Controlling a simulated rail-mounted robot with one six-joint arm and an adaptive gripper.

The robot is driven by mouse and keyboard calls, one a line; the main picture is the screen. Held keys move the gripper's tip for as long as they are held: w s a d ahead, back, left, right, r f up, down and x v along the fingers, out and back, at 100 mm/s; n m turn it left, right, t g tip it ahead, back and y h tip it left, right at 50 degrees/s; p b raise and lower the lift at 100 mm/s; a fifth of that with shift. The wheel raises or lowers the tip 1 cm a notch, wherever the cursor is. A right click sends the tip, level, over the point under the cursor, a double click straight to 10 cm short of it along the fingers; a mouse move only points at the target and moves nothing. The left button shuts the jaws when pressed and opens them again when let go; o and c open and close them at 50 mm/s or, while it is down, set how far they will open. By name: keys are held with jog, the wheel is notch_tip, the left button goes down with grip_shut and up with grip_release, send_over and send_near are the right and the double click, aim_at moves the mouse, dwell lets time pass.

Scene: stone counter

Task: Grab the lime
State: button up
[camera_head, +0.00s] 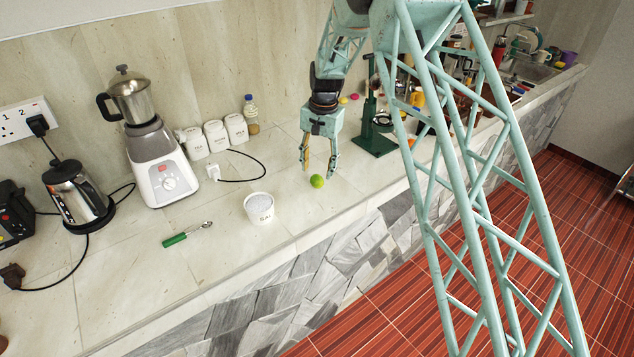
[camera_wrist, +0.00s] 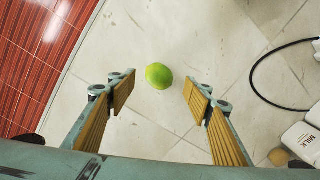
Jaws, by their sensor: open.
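The green lime (camera_head: 317,181) lies on the stone counter (camera_head: 225,262), close to its front edge. My gripper (camera_head: 318,174) is open and empty just above the counter, pointing down, with the lime close to its fingertips. In the wrist view the lime (camera_wrist: 159,76) shows whole, a little beyond the two fingertips and roughly midway between them. The fingers (camera_wrist: 158,88) have yellow-tan pads and stand apart on either side, with no visible contact with the lime.
A white tub (camera_head: 259,209) and a green-handled spoon (camera_head: 187,234) lie left of the lime. White canisters (camera_head: 215,136), a black cable (camera_head: 245,180) and a blender (camera_head: 158,165) stand behind. A green stand (camera_head: 374,142) is right of my gripper. The counter's front edge is near.

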aim_at(317, 176)
jog(key=shift+w+f, duration=0.2)
jog(key=shift+f, duration=2.4)
jog(key=c, duration=1)
